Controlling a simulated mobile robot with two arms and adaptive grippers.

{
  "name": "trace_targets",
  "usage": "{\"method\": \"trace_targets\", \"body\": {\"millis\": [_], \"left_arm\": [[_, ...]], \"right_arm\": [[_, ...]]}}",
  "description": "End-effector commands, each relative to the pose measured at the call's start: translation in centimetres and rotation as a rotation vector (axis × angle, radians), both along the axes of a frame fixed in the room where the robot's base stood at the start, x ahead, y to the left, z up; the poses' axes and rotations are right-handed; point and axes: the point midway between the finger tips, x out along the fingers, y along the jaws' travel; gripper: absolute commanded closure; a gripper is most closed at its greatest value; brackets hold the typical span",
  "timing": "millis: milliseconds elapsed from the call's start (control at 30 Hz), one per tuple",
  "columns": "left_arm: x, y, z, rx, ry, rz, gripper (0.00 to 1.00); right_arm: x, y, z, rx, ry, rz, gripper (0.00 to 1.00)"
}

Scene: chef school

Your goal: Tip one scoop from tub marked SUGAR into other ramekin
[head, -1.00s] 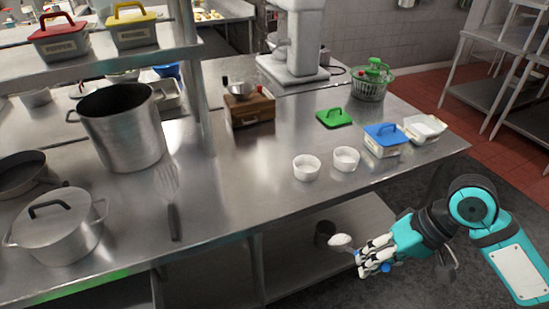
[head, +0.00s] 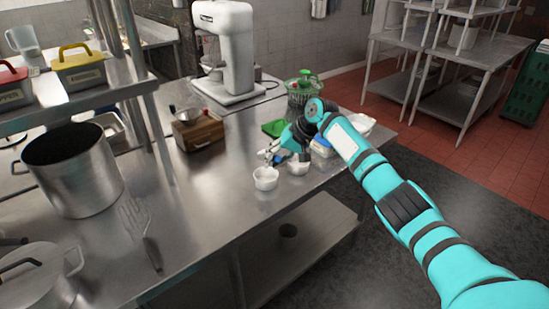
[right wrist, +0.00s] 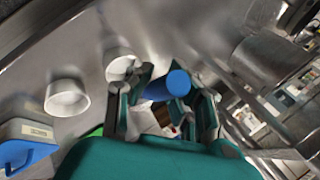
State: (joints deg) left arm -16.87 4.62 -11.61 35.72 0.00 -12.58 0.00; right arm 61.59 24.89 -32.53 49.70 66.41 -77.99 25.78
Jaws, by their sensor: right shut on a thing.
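My right gripper (head: 275,153) is above the steel worktop (head: 215,215), close to the two white ramekins. It is shut on a scoop, whose blue handle (right wrist: 178,84) shows between the fingers in the right wrist view. The scoop's bowl and load cannot be made out now. What the ramekins hold is unclear. A tub with a blue lid (head: 322,147) and an open white tub (head: 360,124) are partly behind my arm; their labels are unreadable. My left gripper is out of view.
A green lid (head: 273,128) lies behind the gripper. A large pot (head: 75,170) and a spatula (head: 140,230) are at left.

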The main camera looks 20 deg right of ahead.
Motion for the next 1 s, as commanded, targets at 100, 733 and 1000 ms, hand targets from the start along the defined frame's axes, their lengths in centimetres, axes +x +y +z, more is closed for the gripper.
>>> {"method": "trace_targets", "body": {"millis": [100,733,1000], "left_arm": [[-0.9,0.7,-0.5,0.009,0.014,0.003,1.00],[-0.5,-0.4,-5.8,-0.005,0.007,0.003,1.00],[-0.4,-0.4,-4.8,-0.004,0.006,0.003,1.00]], "right_arm": [[0.2,-0.1,-0.3,0.031,-0.003,-0.024,1.00],[0.1,0.2,-1.0,0.778,-0.029,-0.533,1.00],[0.3,0.4,-0.5,1.052,-0.042,-0.722,1.00]]}}
